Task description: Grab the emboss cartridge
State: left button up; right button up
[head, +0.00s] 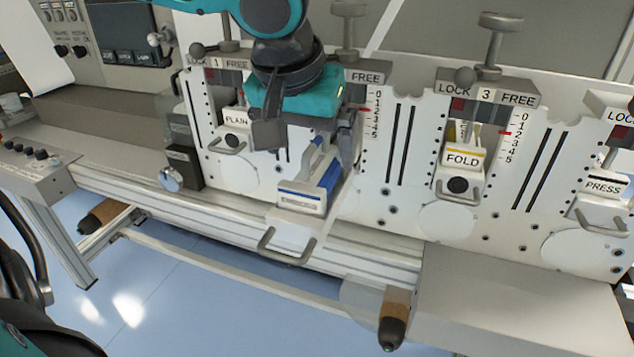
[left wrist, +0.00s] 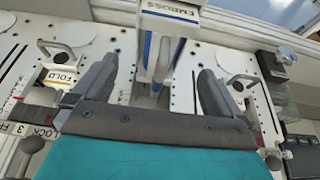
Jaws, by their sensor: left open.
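The emboss cartridge (head: 301,200) is a white block with a blue stripe, an EMBOSS label and a metal loop handle on its front. It sticks out of the second station of the machine front, and its rear is partly hidden by my gripper. My left gripper (head: 307,148) is open just above and behind its label end. In the left wrist view, the cartridge (left wrist: 168,14) shows at the top, and its blue-edged body runs down between the two spread fingers of the gripper (left wrist: 158,72). I cannot tell whether a finger touches it. My right gripper is not in view.
The plain cartridge (head: 234,124) sits to the left, the fold cartridge (head: 462,160) and press cartridge (head: 602,190) to the right. Lock knobs (head: 498,35) stand above the stations. A metal rail (head: 240,222) runs below. A control box (head: 36,165) is at the left.

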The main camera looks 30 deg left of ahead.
aim_at(313, 169)
pick_arm(q)
jog(key=x, duration=0.5)
jog(key=shift+a+f+b, duration=0.1)
jog(key=shift+f+b, duration=0.05)
jog(key=shift+b, duration=0.2)
jog(key=c, duration=1.4)
